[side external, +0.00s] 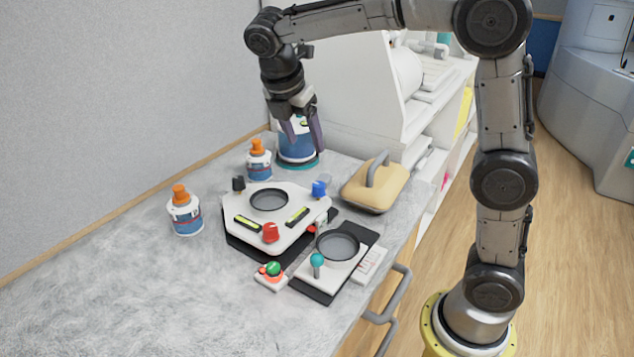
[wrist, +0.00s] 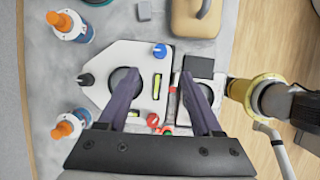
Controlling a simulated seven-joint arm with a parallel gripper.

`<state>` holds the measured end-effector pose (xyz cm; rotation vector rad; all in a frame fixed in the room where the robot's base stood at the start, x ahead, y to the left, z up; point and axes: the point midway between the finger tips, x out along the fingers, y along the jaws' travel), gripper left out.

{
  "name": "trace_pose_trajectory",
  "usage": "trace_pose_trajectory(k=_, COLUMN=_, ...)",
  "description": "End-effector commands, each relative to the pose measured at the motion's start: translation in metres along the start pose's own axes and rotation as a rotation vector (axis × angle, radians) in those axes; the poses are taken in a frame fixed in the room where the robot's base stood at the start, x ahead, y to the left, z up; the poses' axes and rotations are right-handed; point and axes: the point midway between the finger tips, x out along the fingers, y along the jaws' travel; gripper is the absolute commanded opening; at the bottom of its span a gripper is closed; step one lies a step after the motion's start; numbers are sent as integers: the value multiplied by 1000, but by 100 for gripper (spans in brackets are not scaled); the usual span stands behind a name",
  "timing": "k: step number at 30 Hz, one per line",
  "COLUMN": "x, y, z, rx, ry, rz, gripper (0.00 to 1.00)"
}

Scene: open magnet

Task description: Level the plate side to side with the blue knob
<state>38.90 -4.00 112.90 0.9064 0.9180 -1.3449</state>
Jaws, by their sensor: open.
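The white levelling plate (side external: 285,200) has a round dark recess and two yellow-green bubble levels, one at the left (side external: 248,223) and one at the right (side external: 298,217). I cannot make out the bubbles. The blue knob (side external: 319,188) stands at the plate's back right corner; it also shows in the wrist view (wrist: 160,50). A red knob (side external: 270,233) is at the front and a black knob (side external: 238,184) at the back left. My gripper (side external: 304,138) is open and empty, above and apart from the blue knob. In the wrist view its fingers (wrist: 161,75) reach over the plate.
A second unit with a round recess and teal knob (side external: 317,260) stands front right, beside a small green-button box (side external: 272,273). Orange-capped bottles (side external: 185,212) and a blue tub (side external: 296,150) stand left and behind. A tan handled block (side external: 375,185) is close right. The counter's left front is clear.

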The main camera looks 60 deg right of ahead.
Motion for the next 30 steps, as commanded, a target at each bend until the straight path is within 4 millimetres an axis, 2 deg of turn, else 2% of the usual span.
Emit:
trace_pose_trajectory(k=8, x=26, y=2, z=-7, rx=-14, ry=-2, rz=-24, gripper=66)
trace_pose_trajectory(k=21, x=109, y=-1, z=-6, rx=-12, ry=0, rz=-25, gripper=66)
trace_pose_trajectory(k=25, x=128, y=-1, z=-7, rx=-14, ry=-1, rz=-24, gripper=66)
trace_pose_trajectory(k=30, x=142, y=-1, z=-6, rx=-12, ry=0, rz=-22, gripper=66)
